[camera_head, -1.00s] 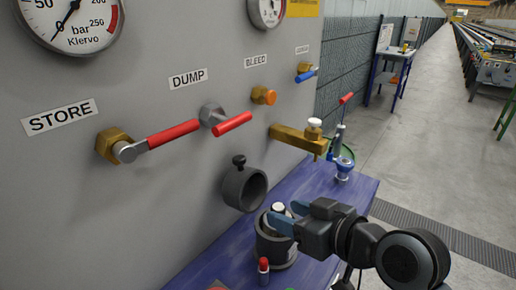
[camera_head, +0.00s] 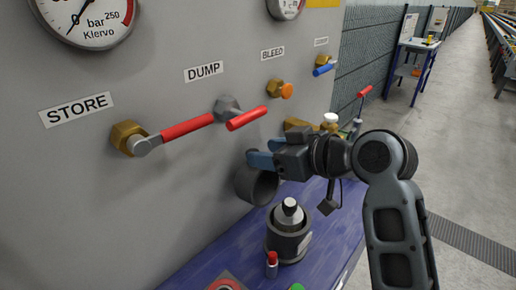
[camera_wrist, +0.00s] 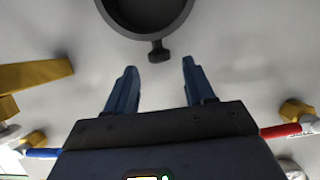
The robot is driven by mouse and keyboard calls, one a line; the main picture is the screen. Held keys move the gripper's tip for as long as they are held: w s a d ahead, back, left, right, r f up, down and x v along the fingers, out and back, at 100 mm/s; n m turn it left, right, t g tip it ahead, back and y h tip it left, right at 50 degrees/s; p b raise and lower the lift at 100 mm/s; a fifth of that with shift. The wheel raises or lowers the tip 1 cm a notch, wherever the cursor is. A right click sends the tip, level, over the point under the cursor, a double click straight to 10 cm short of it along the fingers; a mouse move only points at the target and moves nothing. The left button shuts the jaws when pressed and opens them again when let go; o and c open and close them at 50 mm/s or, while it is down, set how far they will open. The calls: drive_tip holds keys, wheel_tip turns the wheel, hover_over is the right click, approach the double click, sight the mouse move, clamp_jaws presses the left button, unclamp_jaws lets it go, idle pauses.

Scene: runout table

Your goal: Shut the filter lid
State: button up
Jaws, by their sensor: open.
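A dark grey round cup-like part (camera_head: 243,187) sits against the grey panel below the DUMP lever; I cannot tell for sure whether it is the filter lid. In the wrist view its rim (camera_wrist: 112,22) is at the top, with a short stem and black knob (camera_wrist: 158,54) pointing toward the gap between my fingers. My gripper (camera_head: 252,158) is open, its blue fingers just above this part in the head view, hiding the knob. The fingers also show in the wrist view (camera_wrist: 158,78), one on each side of the knob's line, with nothing between them.
A dark cylinder with a silver-topped insert (camera_head: 289,237) stands on the blue bench (camera_head: 215,255), beside a small red-capped item (camera_head: 272,263). The red STORE lever (camera_head: 187,127) and DUMP lever (camera_head: 246,119) jut out above left. A brass fitting (camera_head: 297,125) is close behind my gripper.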

drive_tip(key=shift+x, duration=1.7)
clamp_jaws()
